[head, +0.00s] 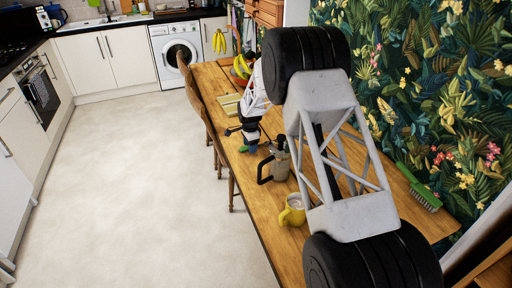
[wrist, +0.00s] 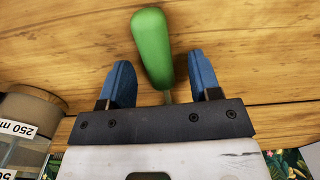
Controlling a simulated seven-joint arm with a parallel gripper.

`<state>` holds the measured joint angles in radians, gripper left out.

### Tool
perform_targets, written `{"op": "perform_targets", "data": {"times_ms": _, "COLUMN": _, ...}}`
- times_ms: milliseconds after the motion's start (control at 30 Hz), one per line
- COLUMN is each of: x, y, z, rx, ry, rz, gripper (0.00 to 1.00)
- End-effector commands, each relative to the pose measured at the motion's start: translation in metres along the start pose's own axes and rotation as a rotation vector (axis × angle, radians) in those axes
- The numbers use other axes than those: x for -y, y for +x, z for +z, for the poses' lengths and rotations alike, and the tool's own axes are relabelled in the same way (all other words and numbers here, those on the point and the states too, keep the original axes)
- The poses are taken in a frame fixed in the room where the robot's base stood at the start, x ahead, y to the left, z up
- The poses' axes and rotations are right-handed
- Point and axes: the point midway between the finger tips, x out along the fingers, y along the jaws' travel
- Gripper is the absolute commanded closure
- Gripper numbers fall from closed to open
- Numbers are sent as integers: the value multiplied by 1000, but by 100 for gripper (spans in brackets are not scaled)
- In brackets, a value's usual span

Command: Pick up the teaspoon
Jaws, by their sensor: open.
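A rounded green handle with a thin stem, which looks like the teaspoon (wrist: 153,48), lies over the wooden table in the wrist view. Its stem runs down behind my gripper's dark palm edge, so the bowl end is hidden. My gripper (wrist: 160,62) is open, with one blue finger on each side of the handle and a gap on both sides. I cannot tell how far above the table the fingers are. In the head view my gripper (head: 249,146) is small, over the table, with a bit of green beside it.
A jug with a dark handle (head: 279,165) stands close to my gripper; its measuring label shows in the wrist view (wrist: 18,129). A yellow mug (head: 292,212) is nearer. A green brush (head: 422,192) lies by the wall. A fruit bowl (head: 241,68) stands at the far end. Chairs line the left edge.

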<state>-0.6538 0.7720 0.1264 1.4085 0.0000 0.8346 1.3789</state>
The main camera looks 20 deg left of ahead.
Motion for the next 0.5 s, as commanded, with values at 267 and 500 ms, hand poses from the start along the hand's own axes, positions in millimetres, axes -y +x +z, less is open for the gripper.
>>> {"op": "perform_targets", "data": {"times_ms": 267, "x": 0, "y": 0, "z": 0, "rx": 0, "ry": 0, "rz": 0, "gripper": 66}}
{"op": "perform_targets", "data": {"times_ms": 500, "x": 0, "y": 0, "z": 0, "rx": 0, "ry": 0, "rz": 0, "gripper": 96}}
